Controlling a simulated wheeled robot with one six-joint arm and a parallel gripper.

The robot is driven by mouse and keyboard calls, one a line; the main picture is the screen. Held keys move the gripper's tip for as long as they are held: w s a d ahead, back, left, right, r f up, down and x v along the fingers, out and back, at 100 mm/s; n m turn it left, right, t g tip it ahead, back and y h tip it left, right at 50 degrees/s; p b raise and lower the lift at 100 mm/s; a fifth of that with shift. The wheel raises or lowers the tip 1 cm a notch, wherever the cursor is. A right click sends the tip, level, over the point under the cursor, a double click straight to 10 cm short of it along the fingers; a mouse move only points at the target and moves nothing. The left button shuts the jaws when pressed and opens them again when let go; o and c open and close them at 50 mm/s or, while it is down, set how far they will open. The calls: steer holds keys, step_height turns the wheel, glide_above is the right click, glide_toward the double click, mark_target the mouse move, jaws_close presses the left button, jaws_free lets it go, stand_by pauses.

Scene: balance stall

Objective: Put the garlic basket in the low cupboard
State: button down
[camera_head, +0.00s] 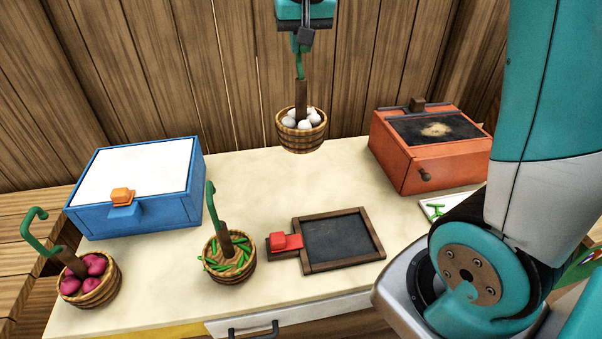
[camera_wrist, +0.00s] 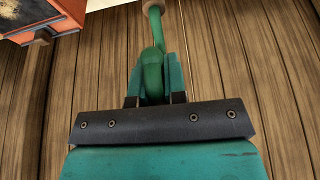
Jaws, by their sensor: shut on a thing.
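The garlic basket (camera_head: 302,136) is a small round wooden basket with white bulbs and a green hooked handle. It hangs upright in the air above the back edge of the counter, before the plank wall. My gripper (camera_head: 303,42) is above it, shut on the green handle.
On the counter (camera_head: 160,290) stand a blue box (camera_head: 140,213) with a white top, a basket of green pods (camera_head: 229,270), a black slate board (camera_head: 342,241) and an orange box (camera_head: 425,165). A basket of purple bulbs (camera_head: 88,292) is at the left edge. The counter's back middle is clear.

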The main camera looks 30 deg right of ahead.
mark_target(301, 129)
step_height(301, 129, down, 20)
steer(key=p, duration=0.3)
steer(key=shift+r, duration=0.15)
steer(key=shift+f, duration=0.2)
steer(key=c, duration=1.2)
jaws_free()
steer(key=shift+o, duration=0.2)
steer(key=shift+r, duration=0.1)
